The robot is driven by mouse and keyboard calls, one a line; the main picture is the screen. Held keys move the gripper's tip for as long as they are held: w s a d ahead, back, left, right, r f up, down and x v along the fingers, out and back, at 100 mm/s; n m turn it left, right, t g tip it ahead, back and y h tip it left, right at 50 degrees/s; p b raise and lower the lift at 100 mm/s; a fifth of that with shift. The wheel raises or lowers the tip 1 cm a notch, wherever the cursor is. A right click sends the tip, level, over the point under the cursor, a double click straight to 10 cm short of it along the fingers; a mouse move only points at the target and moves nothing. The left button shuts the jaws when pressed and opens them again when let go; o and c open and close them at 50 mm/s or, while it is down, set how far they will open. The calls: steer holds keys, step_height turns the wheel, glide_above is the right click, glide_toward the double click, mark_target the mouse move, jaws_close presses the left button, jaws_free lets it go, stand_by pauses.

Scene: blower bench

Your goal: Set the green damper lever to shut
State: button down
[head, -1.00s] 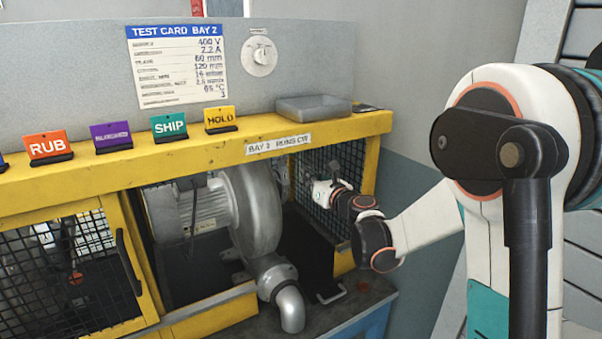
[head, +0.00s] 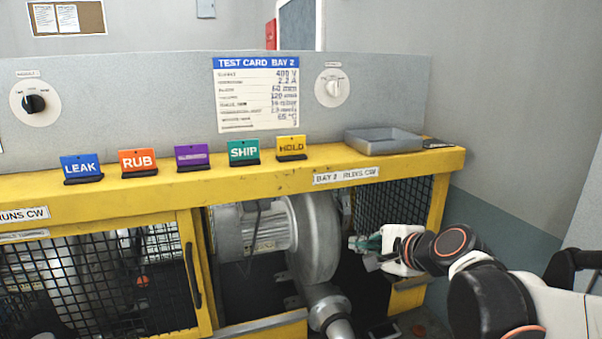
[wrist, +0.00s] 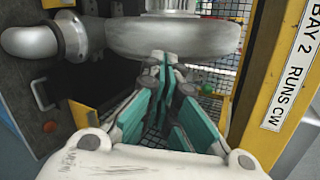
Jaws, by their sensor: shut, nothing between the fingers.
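My gripper (head: 366,243) is inside the right-hand bay, just right of the grey blower housing (head: 316,240). Its teal fingers are together and empty; they also show in the wrist view (wrist: 164,68), pointing toward the blower housing (wrist: 172,35). A small green round spot (wrist: 208,88) shows right of the fingertips in the wrist view, near the mesh. I cannot tell whether it is the knob of the green damper lever. The lever's arm and its setting cannot be made out in either view; the blower and my gripper hide part of the bay.
The yellow frame (head: 240,184) runs above the bay, with black mesh (head: 395,203) at its right side. A silver outlet pipe (head: 331,312) stands low in front. A grey tray (head: 383,141) and coloured signs, including SHIP (head: 243,152), stand on top.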

steer(key=s+d+f+n+g+h, duration=0.2)
steer(key=s+d+f+n, duration=0.1)
steer(key=s+n, duration=0.5)
steer(key=s+d+f+n+g+h, duration=0.2)
steer(key=s+n, duration=0.6)
steer(key=s, duration=0.6)
step_height(320, 180, down, 2)
steer(key=shift+d+f+h, duration=0.2)
steer(key=shift+d+h, duration=0.35)
steer(key=shift+h, duration=0.15)
